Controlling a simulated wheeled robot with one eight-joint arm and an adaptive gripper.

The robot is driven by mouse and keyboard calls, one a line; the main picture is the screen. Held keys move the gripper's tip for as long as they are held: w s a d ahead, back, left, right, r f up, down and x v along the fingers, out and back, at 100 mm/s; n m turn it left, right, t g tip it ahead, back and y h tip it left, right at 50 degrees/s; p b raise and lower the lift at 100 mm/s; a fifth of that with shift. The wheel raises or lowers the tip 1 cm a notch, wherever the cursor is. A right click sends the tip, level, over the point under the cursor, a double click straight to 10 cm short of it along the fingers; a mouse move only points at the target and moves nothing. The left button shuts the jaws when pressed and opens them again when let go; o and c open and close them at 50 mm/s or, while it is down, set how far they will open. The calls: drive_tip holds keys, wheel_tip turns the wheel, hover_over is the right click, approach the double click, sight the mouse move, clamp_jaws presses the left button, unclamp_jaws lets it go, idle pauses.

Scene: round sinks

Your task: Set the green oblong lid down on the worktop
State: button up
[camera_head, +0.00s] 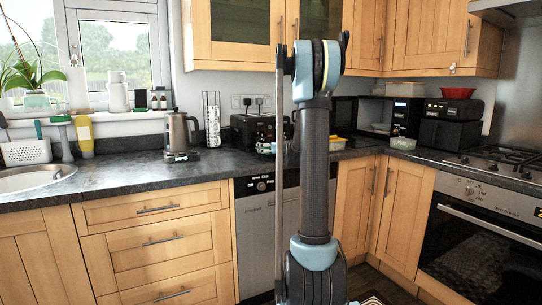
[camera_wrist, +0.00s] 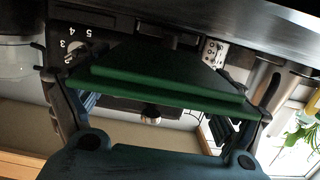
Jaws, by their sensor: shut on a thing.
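The green oblong lid (camera_wrist: 165,82) spans the middle of the wrist view, which is upside down. My gripper (camera_wrist: 160,92) is shut on it, with one dark finger at each end of the lid. The dark worktop (camera_head: 120,178) runs along the wall in the head view. It shows as a dark band (camera_wrist: 235,14) at the top of the wrist view. I cannot tell whether the lid touches it.
A black toaster (camera_head: 255,130) stands near my arm, with a wire rack (camera_head: 212,120) and a kettle (camera_head: 180,132) to its left. A small bowl (camera_head: 402,143) is to the right, before the microwave. Worktop left of the kettle, towards the sink (camera_head: 35,178), is clear.

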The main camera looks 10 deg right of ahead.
drive_tip(key=shift+f, duration=1.45)
drive_tip(key=o, duration=0.7)
drive_tip(key=shift+o, duration=0.2)
